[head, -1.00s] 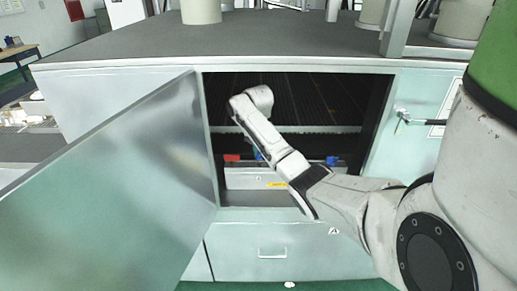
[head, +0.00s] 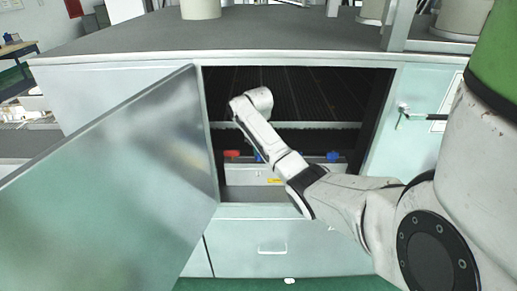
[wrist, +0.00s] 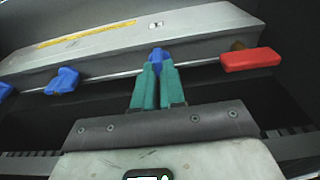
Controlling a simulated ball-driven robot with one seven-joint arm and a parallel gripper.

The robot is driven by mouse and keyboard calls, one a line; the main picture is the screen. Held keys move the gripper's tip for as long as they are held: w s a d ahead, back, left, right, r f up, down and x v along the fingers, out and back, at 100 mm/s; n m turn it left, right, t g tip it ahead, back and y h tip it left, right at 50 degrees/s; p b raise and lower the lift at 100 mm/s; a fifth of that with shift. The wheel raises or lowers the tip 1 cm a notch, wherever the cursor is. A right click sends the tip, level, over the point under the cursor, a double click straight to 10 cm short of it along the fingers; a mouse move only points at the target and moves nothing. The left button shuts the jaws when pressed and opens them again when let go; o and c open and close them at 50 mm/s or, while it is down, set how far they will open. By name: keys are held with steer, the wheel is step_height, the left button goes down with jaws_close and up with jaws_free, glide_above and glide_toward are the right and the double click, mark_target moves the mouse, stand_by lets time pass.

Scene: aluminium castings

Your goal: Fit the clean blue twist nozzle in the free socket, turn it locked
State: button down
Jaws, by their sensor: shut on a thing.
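In the wrist view, my gripper (wrist: 157,85) has two teal fingers shut on a blue nozzle (wrist: 157,56). The nozzle is at the thin rail along the front of a grey metal box (wrist: 120,40). I cannot tell whether it is seated or turned; its lower part is hidden by the fingers. A red nozzle (wrist: 250,59) is on the rail to the right. Another blue nozzle (wrist: 63,80) is to the left, and one more blue piece (wrist: 5,90) is at the left edge. In the head view my arm reaches into the cabinet and hides the gripper.
The cabinet door (head: 120,180) stands open to the left. The opening is bounded by a right side wall (head: 375,125) and a ledge below. A light horizontal bar (head: 335,125) crosses the opening above the nozzles. A brownish spot (wrist: 238,45) shows behind the red nozzle.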

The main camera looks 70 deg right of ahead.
steer(key=shift+f, duration=0.3)
steer(key=c, duration=1.1)
jaws_free()
steer(key=shift+c, duration=0.2)
steer(key=shift+r, duration=0.1)
step_height(320, 180, up, 10)
steer(key=a, duration=0.1)
steer(key=shift+s+a+r, duration=0.15)
steer(key=shift+r, duration=0.1)
